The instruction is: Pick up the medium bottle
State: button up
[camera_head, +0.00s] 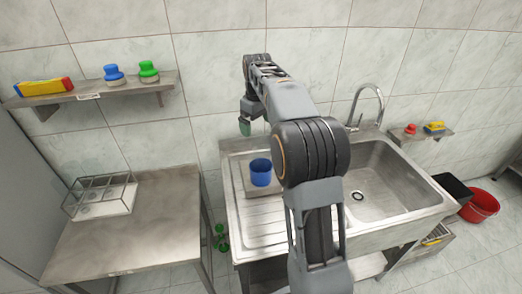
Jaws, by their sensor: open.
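I cannot tell a medium bottle for sure in this view. Small green bottle-like things (222,238) show low down between the metal table and the sink unit, partly hidden by its edge. A blue capped container (114,74) and a green capped container (149,71) stand upright on the left wall shelf. My gripper (245,124) is at the far end of my arm, above the back left of the sink unit near the wall. It is open, small and partly hidden by the arm. A small dark green piece shows at its tip; I cannot tell what it is.
A blue cup (261,172) stands on a small board on the drainboard (260,228). The basin (385,185) and tap (369,95) are to the right. A clear divided box (101,196) sits on the left table (150,235), otherwise bare. A red bucket (481,205) stands far right.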

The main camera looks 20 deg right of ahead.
aim_at(261, 139)
jog(key=w+d, duration=0.1)
jog(key=w+d+p, duration=0.1)
jog(key=w, duration=0.1)
jog(key=shift+d+r+n+g, duration=0.1)
jog(key=shift+d+n+g, duration=0.1)
jog(key=shift+n+g, duration=0.15)
notch_tip(261, 139, down, 8)
jog(key=shift+w+d+f+p, duration=0.1)
jog(key=shift+p, duration=0.2)
jog(key=shift+f+p, duration=1.05)
jog(key=shift+f, duration=1.6)
jog(key=c, duration=1.2)
